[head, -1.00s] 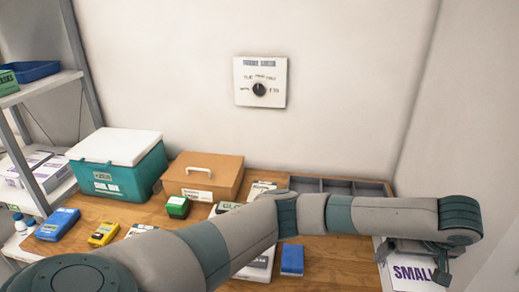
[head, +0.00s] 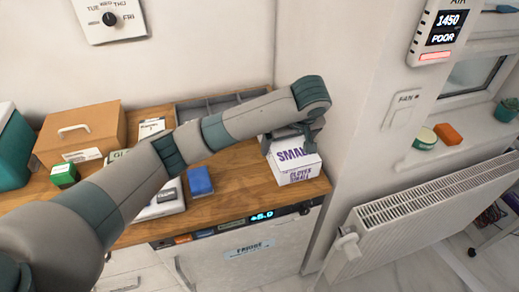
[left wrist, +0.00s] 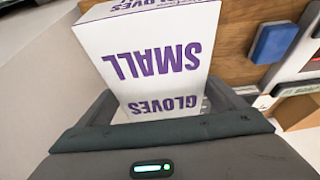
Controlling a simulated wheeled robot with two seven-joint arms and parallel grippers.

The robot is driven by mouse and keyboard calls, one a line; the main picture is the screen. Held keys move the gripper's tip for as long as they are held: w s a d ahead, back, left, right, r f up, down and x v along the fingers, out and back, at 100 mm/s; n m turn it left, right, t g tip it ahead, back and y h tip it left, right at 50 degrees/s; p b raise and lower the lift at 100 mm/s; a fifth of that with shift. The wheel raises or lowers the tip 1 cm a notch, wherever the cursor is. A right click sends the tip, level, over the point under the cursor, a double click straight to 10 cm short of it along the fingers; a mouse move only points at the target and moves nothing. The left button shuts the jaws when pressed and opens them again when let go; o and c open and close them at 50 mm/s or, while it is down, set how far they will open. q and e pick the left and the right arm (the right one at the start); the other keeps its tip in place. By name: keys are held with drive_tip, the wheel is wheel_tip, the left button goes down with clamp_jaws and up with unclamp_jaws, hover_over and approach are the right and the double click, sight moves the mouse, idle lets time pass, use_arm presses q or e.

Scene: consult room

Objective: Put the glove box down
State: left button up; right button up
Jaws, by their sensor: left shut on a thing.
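The glove box (head: 297,172) is white with purple "SMALL" and "GLOVES SMALL" print. It is upright at the right end of the wooden counter (head: 237,172). My left gripper (head: 290,133) is shut on its upper part. In the left wrist view the glove box (left wrist: 155,58) fills the space in front of the gripper (left wrist: 160,108), its print upside down. I cannot tell whether its underside touches the counter. My right gripper is not in view.
A blue box (head: 200,181) lies on the counter left of the glove box. A grey divided tray (head: 215,104) and a brown case (head: 82,135) stand behind. A fridge front (head: 240,252) is below the counter. A radiator (head: 430,215) stands right of it.

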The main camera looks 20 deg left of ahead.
use_arm(q)
drive_tip(key=w+a+f, duration=0.1)
drive_tip(key=a, duration=0.1)
drive_tip(key=w+a+f+p, duration=0.1)
drive_tip(key=a+f, duration=0.1)
drive_tip(key=a, duration=0.1)
drive_tip(key=w+a+f+p, duration=0.1)
drive_tip(key=a, duration=0.1)
drive_tip(key=shift+w+a+f, duration=0.15)
drive_tip(key=shift+w+f, duration=0.2)
drive_tip(key=shift+w+a+f, duration=0.1)
drive_tip(key=shift+a+f, duration=0.1)
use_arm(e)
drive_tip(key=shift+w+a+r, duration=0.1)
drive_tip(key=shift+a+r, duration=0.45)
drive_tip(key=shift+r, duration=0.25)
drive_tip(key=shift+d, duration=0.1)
use_arm(q)
drive_tip(key=shift+f+p, duration=0.4)
drive_tip(key=shift+f, duration=0.1)
wheel_tip(320, 180, down, 2)
drive_tip(key=shift+p, duration=0.45)
drive_tip(key=shift+f, duration=0.5)
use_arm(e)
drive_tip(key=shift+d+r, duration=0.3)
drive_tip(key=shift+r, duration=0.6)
use_arm(q)
drive_tip(key=shift+d+f, duration=0.1)
